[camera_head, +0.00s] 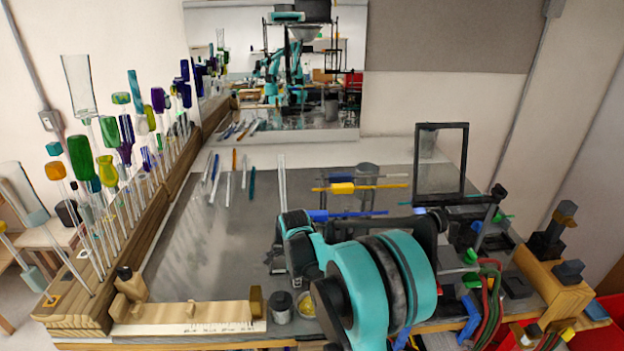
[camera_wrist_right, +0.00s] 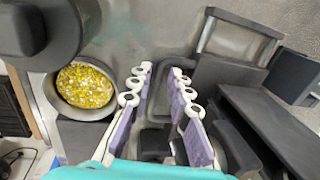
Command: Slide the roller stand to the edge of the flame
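What looks like the roller stand, a dark base with a pale bar and side posts (camera_wrist_right: 240,38), is at the upper right of the right wrist view. In the head view a small grey frame (camera_head: 276,260) left of my right arm may be the same stand, partly hidden by the arm. My right gripper (camera_wrist_right: 168,88) is open, its purple-padded fingers apart, with nothing clearly held between them. The stand lies beyond the fingertips, apart from them. In the head view the fingers are hidden by my teal arm. I cannot make out a flame. My left gripper is out of view.
A bowl of yellow chips (camera_wrist_right: 82,85) and a dark jar (camera_head: 281,306) are close to the right gripper. A wooden ruler block (camera_head: 190,317) lies at the front left. A black upright frame (camera_head: 441,165) stands behind my arm. The left middle of the grey bench is clear.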

